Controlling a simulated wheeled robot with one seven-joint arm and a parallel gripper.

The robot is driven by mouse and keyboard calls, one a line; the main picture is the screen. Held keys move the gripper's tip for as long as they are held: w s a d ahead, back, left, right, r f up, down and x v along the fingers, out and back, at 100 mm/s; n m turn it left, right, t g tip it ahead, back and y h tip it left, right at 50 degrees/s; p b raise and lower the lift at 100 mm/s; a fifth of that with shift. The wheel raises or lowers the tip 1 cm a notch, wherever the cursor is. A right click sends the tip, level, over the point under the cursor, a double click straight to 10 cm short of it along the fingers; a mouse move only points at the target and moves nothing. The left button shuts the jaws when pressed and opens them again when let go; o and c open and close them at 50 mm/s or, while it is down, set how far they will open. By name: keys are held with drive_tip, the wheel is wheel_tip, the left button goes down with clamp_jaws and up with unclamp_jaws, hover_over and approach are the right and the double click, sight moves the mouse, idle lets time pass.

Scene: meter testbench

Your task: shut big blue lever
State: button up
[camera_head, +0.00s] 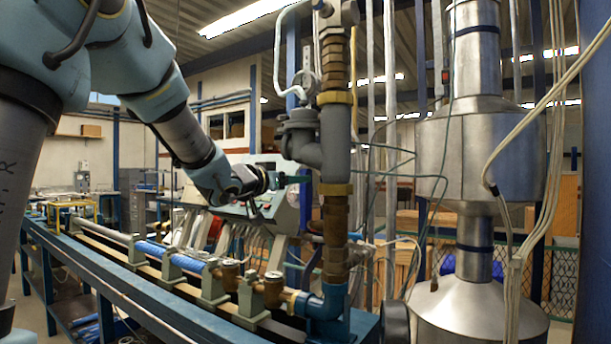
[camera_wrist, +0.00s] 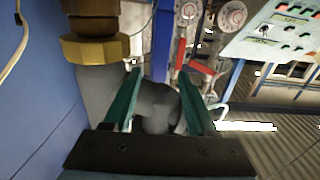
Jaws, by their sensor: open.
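A dark blue bar (camera_head: 311,263), possibly the big blue lever, slants beside the lower part of the brass-and-grey pipe (camera_head: 335,222) in the head view; the pipe partly hides it. In the wrist view a straight blue bar (camera_wrist: 163,42) shows beyond the fingers; I cannot tell whether it is the lever or a post. My gripper (camera_head: 296,180) has green fingers and points right, close to the pipe. In the wrist view my gripper (camera_wrist: 159,74) is open, with the grey pipe body (camera_wrist: 152,105) behind its fingers. I see nothing held; contact with the pipe is unclear.
A grey control panel (camera_head: 272,208) stands behind my gripper. Red handles (camera_wrist: 201,68) and round dials show past the fingers. A blue bench (camera_head: 150,298) with clamped meters runs below. A large steel tank (camera_head: 478,150) and hanging cables are at the right.

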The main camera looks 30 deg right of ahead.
drive_tip(key=p+x, duration=0.1)
drive_tip(key=x, duration=0.4)
drive_tip(key=shift+w+d, duration=0.15)
drive_tip(key=shift+d, duration=0.15)
drive_tip(key=shift+c, duration=0.3)
clamp_jaws()
idle(0.8)
